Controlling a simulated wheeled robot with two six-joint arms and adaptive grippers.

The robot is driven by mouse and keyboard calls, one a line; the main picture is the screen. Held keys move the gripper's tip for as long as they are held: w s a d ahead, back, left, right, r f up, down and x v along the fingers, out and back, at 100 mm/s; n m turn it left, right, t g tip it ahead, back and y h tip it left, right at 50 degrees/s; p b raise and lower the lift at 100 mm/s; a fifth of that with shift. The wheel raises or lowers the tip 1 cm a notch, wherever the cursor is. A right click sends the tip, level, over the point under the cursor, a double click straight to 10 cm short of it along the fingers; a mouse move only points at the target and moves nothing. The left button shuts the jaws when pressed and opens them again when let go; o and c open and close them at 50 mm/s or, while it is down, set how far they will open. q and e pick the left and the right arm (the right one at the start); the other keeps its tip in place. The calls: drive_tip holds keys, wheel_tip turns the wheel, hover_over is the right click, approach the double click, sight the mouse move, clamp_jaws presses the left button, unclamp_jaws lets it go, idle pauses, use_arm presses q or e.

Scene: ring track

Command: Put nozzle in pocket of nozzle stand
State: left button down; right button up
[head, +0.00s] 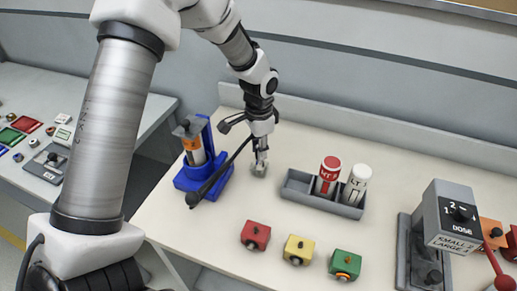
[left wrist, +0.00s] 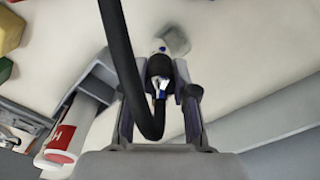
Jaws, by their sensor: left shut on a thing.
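My left gripper (head: 261,150) points down over the bench, to the right of the blue dispenser. In the left wrist view the gripper (left wrist: 160,92) is shut on the nozzle (left wrist: 158,66), which has a dark body and a pale tip with a blue mark. A black hose runs from the nozzle back past the camera. A small grey block (head: 259,170), apparently the nozzle stand, sits under the fingertips; it also shows in the left wrist view (left wrist: 175,40), beside the nozzle tip. I cannot tell whether the tip is in its pocket. My right gripper is out of view.
The blue dispenser (head: 184,182) holds an orange-labelled cartridge. A grey tray (head: 292,190) holds a red can (head: 328,176) and a white can (head: 356,186). Red (head: 255,235), yellow (head: 298,249) and green (head: 345,264) blocks stand in front. A dose unit (head: 446,215) is at right.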

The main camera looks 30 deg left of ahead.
use_arm(q)
drive_tip(key=f, duration=0.2)
drive_tip(key=w+a+f+p, duration=0.1)
drive_tip(key=shift+w+a+f, duration=0.15)
drive_tip(key=shift+w+f, duration=0.05)
drive_tip(key=shift+f, duration=0.25)
drive_tip(key=c, duration=0.9)
unclamp_jaws()
drive_tip(key=shift+f, duration=0.1)
wheel_tip(320, 180, up, 12)
drive_tip(key=shift+r+b, duration=0.15)
drive_tip(key=shift+b, duration=0.7)
